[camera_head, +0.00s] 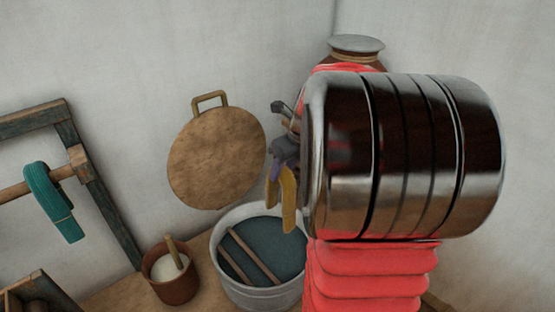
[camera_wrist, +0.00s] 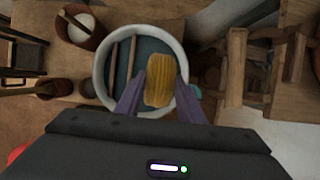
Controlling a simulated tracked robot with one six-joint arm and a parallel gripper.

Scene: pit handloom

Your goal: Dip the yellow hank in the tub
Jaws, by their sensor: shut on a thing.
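The yellow hank (camera_wrist: 160,80) is between the two fingers of my gripper (camera_wrist: 161,92), which is shut on it. In the head view the hank (camera_head: 289,200) hangs down from my gripper (camera_head: 284,160) over the right part of the tub. The tub (camera_head: 262,292) is a round pale metal vessel with dark blue-grey liquid in it. In the wrist view the tub (camera_wrist: 103,75) lies beneath the hank. Whether the hank touches the liquid I cannot tell. My arm hides the tub's right edge in the head view.
Two wooden sticks (camera_head: 252,256) lie across the left part of the tub. A brown pot (camera_head: 172,284) of white stuff with a stick stands left of it. A round lid (camera_head: 217,158) leans on the wall behind. A teal hank (camera_head: 52,203) hangs on a wooden frame at left.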

